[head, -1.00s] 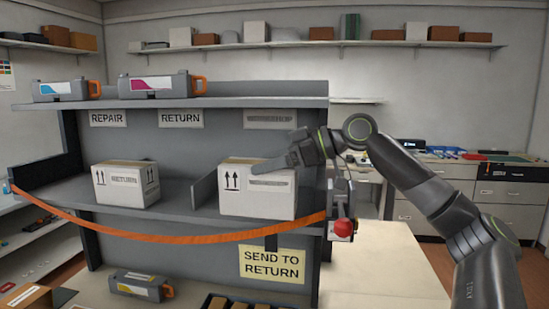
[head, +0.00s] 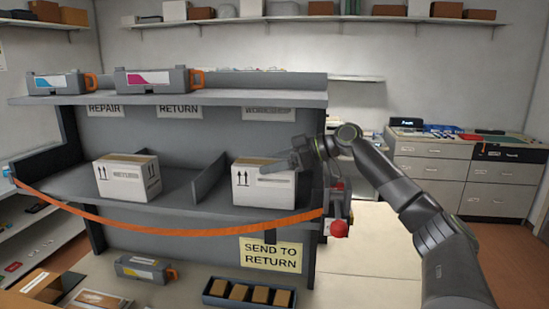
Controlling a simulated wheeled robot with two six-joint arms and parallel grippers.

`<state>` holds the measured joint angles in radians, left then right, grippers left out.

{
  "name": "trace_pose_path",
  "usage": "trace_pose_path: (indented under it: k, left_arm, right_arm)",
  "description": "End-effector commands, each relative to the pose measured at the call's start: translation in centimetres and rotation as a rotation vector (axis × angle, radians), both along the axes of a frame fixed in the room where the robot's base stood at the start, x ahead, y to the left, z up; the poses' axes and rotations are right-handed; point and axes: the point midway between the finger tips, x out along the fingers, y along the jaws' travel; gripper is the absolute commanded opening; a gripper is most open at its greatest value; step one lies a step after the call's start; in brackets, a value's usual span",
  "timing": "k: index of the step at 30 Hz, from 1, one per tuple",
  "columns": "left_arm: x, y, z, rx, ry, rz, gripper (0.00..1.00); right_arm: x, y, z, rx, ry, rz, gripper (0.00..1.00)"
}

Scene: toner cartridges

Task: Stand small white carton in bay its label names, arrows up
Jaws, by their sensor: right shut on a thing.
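Signs above read REPAIR (head: 104,110) and RETURN (head: 180,111); the third sign (head: 268,113) is illegible. My left gripper is not in view.
An orange strap (head: 150,232) sags across the shelf front. A divider (head: 210,177) parts the two cartons. A red knob (head: 338,229) is at the rack's right side. Toner cartridges (head: 157,81) lie on top.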

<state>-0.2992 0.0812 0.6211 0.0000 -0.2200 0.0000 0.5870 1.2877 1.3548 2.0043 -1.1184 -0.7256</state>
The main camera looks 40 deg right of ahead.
Motion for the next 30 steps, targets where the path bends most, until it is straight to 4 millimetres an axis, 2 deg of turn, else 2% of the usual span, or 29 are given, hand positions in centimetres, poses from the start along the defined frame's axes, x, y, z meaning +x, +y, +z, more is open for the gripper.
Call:
trace_pose_path:
  k: [11, 12, 17, 28, 30]
  left_arm:
    - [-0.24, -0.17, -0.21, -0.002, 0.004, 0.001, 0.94]
    - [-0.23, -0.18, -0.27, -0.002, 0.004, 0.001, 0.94]
    - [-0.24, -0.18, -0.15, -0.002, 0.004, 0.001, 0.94]
    - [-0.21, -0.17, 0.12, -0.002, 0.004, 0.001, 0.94]
    - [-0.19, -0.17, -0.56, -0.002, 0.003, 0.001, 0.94]
  right_arm:
    - [0.0, 0.06, -0.4, 0.001, -0.003, 0.001, 0.2]
    - [-0.01, 0.04, -0.54, 0.0, -0.001, 0.001, 0.74]
    - [-0.01, 0.04, -0.41, 0.001, -0.001, 0.001, 0.94]
    - [-0.06, -0.01, -0.09, 0.0, 0.0, 0.0, 0.94]
    - [-0.49, -0.42, -0.25, -0.001, 0.001, -0.001, 0.94]
